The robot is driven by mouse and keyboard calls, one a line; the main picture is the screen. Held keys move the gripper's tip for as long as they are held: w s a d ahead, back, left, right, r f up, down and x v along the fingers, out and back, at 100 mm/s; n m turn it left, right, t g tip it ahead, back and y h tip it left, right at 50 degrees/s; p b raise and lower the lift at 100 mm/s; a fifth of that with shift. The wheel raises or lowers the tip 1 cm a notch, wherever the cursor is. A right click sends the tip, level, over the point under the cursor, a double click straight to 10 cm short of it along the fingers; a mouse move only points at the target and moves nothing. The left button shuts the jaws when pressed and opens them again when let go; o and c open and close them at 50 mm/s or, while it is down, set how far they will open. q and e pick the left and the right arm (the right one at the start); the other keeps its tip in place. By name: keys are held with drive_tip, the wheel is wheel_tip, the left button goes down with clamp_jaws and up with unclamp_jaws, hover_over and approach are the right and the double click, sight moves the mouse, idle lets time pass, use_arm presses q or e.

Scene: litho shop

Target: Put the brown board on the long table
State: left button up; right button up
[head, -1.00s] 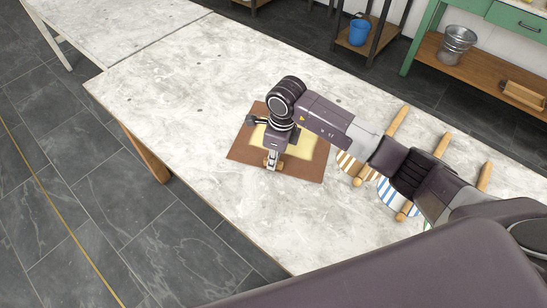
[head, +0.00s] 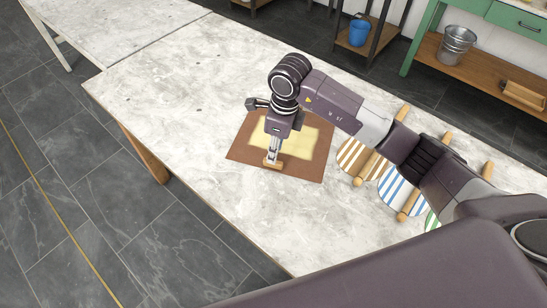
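The brown board (head: 239,147) is a flat brown rectangle with a pale yellow area in its middle. It lies on the long table (head: 190,120), a pale grey mottled top. The wrist and fingers hide part of the board. My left gripper is not in view.
Striped round pieces with wooden rods, one brown (head: 352,158), one blue (head: 394,190), lie right of the board under my arm. The table is clear left and in front of the board. Behind stand a blue bucket (head: 359,33), a metal bucket (head: 457,45) and a green bench (head: 420,38).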

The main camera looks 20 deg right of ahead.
wheel_tip(320, 180, up, 7)
drive_tip(key=shift+s+d+b, duration=0.3)
drive_tip(key=shift+s+b, duration=0.05)
drive_tip(key=shift+b, duration=0.05)
drive_tip(key=shift+f, duration=0.1)
